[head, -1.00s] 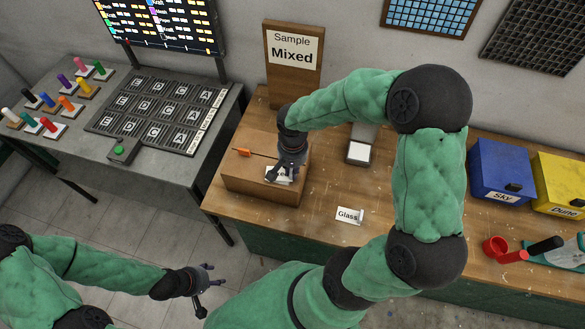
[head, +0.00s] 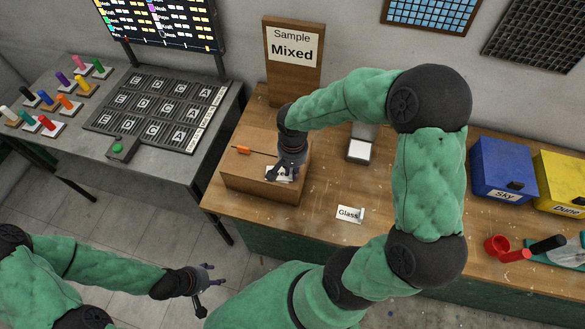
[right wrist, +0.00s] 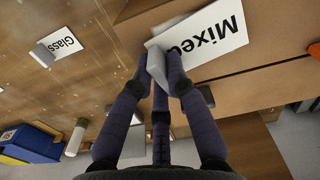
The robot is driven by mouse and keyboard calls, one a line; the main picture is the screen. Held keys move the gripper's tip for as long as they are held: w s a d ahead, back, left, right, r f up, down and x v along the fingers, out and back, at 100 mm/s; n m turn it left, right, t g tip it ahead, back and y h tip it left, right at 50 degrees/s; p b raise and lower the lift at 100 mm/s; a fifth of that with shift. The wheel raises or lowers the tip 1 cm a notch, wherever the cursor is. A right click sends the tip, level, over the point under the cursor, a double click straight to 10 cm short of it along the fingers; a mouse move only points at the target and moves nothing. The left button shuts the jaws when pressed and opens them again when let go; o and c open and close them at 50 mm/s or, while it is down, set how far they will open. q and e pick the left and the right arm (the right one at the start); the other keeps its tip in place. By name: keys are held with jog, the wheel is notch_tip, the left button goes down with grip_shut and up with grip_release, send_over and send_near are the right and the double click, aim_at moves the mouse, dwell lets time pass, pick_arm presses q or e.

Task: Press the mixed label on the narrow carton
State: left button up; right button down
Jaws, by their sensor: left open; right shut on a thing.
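The narrow carton (head: 240,180) is a brown box at the left end of the wooden bench, and it also fills the upper right of the right wrist view (right wrist: 270,62). My right gripper (head: 283,172) is over its right part, shut on the folded tab of the mixed label. The white mixed label (right wrist: 215,40) reads "Mixed" and lies against the carton surface; whether all of it touches, I cannot tell. In the head view my fingers partly hide the label. My left gripper (head: 208,286) is open and empty, over the floor in front of the bench.
A "Glass" label (head: 348,214) lies on the bench right of the carton. A sign (head: 293,50) behind reads "Sample Mixed". An orange-handled tool (head: 243,149) is on the carton. Blue (head: 503,170) and yellow (head: 560,182) bins stand at right.

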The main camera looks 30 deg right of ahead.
jog(key=c, duration=1.2)
grip_release()
jog(key=shift+o, duration=0.2)
notch_tip(320, 180, up, 12)
